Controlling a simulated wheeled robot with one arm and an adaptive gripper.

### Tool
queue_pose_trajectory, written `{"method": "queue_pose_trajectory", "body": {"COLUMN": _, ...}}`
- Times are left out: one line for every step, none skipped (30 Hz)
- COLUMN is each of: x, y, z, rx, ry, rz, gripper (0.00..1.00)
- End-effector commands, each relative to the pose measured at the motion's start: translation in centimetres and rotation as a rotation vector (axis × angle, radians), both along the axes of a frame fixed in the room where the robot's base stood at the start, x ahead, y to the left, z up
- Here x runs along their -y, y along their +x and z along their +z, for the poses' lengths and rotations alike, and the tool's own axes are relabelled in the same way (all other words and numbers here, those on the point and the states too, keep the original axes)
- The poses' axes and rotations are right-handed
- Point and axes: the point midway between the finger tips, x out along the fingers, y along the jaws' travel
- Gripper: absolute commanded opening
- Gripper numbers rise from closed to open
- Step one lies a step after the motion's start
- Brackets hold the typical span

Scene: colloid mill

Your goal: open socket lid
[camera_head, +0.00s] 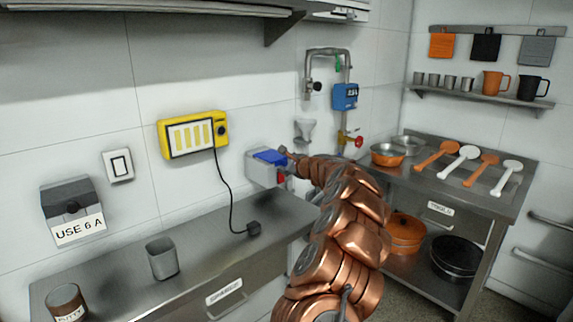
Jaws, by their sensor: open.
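The socket is a grey wall box (260,174) above the right end of the left counter. Its blue lid (270,157) shows at the top of the box; how far it is raised is hard to tell. My copper arm reaches up from the bottom of the view to the socket. My gripper (287,156) is at the right edge of the blue lid, small and partly hidden by my arm. It is open; whether it touches the lid is unclear. A red part (281,177) shows on the box's right side.
A yellow panel (193,134) hangs left of the socket, its black cable running to a plug (254,228) on the steel counter (213,245). A grey cup (162,258) stands there. Pipes with a blue meter (345,96) are to the right.

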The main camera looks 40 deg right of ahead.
Motion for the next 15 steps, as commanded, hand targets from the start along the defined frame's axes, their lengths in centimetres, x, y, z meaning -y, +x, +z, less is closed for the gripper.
{"method": "queue_pose_trajectory", "body": {"x": 0.04, "y": 0.21, "z": -0.10, "rx": -0.001, "ry": 0.000, "rz": 0.000, "gripper": 0.49}}
{"method": "queue_pose_trajectory", "body": {"x": 0.05, "y": 0.30, "z": -0.13, "rx": -0.001, "ry": 0.000, "rz": 0.000, "gripper": 0.49}}
{"method": "queue_pose_trajectory", "body": {"x": 0.07, "y": 0.39, "z": -0.16, "rx": -0.001, "ry": 0.000, "rz": 0.001, "gripper": 0.49}}
{"method": "queue_pose_trajectory", "body": {"x": 0.08, "y": 0.44, "z": -0.19, "rx": 0.000, "ry": 0.001, "rz": 0.000, "gripper": 0.49}}
{"method": "queue_pose_trajectory", "body": {"x": 0.10, "y": 0.48, "z": -0.21, "rx": 0.000, "ry": 0.001, "rz": 0.000, "gripper": 0.49}}
{"method": "queue_pose_trajectory", "body": {"x": 0.10, "y": 0.52, "z": -0.21, "rx": 0.000, "ry": 0.001, "rz": 0.000, "gripper": 0.49}}
{"method": "queue_pose_trajectory", "body": {"x": 0.11, "y": 0.53, "z": -0.22, "rx": 0.000, "ry": 0.001, "rz": 0.000, "gripper": 0.49}}
{"method": "queue_pose_trajectory", "body": {"x": 0.07, "y": 0.54, "z": -0.21, "rx": 0.000, "ry": 0.001, "rz": 0.000, "gripper": 0.49}}
{"method": "queue_pose_trajectory", "body": {"x": 0.06, "y": 0.54, "z": -0.20, "rx": 0.000, "ry": 0.001, "rz": 0.000, "gripper": 0.49}}
{"method": "queue_pose_trajectory", "body": {"x": 0.05, "y": 0.53, "z": -0.20, "rx": 0.000, "ry": 0.001, "rz": 0.000, "gripper": 0.49}}
{"method": "queue_pose_trajectory", "body": {"x": 0.05, "y": 0.53, "z": -0.19, "rx": 0.000, "ry": 0.001, "rz": 0.000, "gripper": 0.49}}
{"method": "queue_pose_trajectory", "body": {"x": 0.05, "y": 0.53, "z": -0.19, "rx": 0.000, "ry": 0.001, "rz": 0.000, "gripper": 0.49}}
{"method": "queue_pose_trajectory", "body": {"x": 0.06, "y": 0.52, "z": -0.18, "rx": 0.000, "ry": 0.000, "rz": 0.000, "gripper": 0.49}}
{"method": "queue_pose_trajectory", "body": {"x": 0.06, "y": 0.52, "z": -0.18, "rx": 0.000, "ry": 0.000, "rz": 0.000, "gripper": 0.47}}
{"method": "queue_pose_trajectory", "body": {"x": 0.06, "y": 0.52, "z": -0.18, "rx": 0.000, "ry": 0.000, "rz": 0.000, "gripper": 0.43}}
